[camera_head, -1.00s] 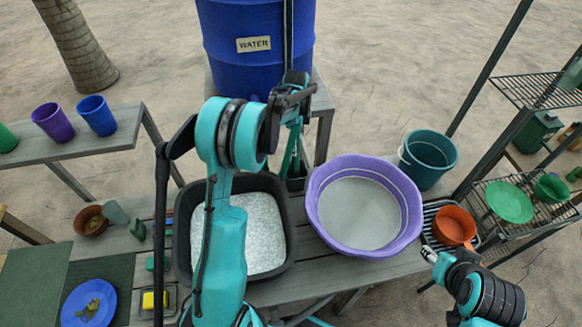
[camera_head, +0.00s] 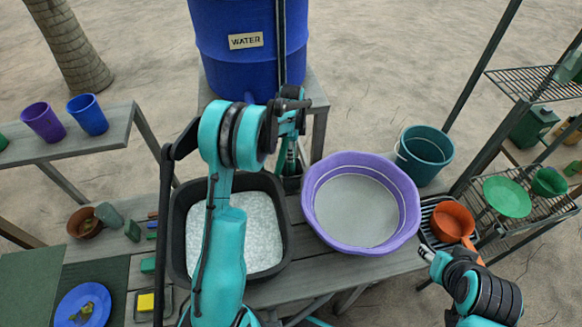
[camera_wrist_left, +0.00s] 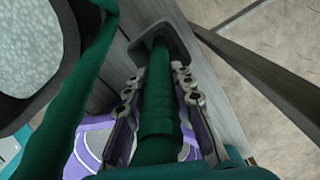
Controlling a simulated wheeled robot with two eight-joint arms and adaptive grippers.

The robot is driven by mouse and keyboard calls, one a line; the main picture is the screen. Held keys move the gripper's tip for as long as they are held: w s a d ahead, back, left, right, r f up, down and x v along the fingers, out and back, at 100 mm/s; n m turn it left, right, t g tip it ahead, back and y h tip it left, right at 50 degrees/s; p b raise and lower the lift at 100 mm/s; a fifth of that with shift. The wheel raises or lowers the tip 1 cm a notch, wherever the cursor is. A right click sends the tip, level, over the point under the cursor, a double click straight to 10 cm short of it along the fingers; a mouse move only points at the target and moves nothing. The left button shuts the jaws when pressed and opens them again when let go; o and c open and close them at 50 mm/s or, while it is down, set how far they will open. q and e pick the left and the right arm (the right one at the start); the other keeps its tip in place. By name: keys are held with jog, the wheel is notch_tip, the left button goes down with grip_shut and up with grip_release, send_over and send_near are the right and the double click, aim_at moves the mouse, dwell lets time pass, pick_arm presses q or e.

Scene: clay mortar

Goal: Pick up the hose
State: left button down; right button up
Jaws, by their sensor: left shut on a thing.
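The green hose (camera_wrist_left: 158,105) runs up the middle of the left wrist view, its far end inside a grey holder (camera_wrist_left: 178,36). My left gripper (camera_wrist_left: 159,78) has its two fingers on either side of the hose and is shut on it. Another green length crosses the left of that view. In the head view my left gripper (camera_head: 290,153) is below the blue water barrel, largely hidden by my wrist. My right gripper (camera_head: 428,254) is at the lower right, near an orange pot; its finger opening is too small to tell.
A blue water barrel (camera_head: 245,70) stands behind the table. A black tray of pale grains (camera_head: 281,258) and a purple basin (camera_head: 311,222) flank my left gripper's area. A teal bucket (camera_head: 424,160), an orange pot (camera_head: 452,222) and wire racks (camera_head: 540,82) are at the right.

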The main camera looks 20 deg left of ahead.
pick_arm(q)
notch_tip(320, 180, up, 11)
jog(key=p, duration=0.3)
jog(key=shift+f, duration=0.15)
notch_tip(320, 180, up, 9)
jog(key=p, duration=0.6)
jog(key=shift+r, duration=0.2)
jog(key=shift+f, duration=0.1)
dwell(0.3)
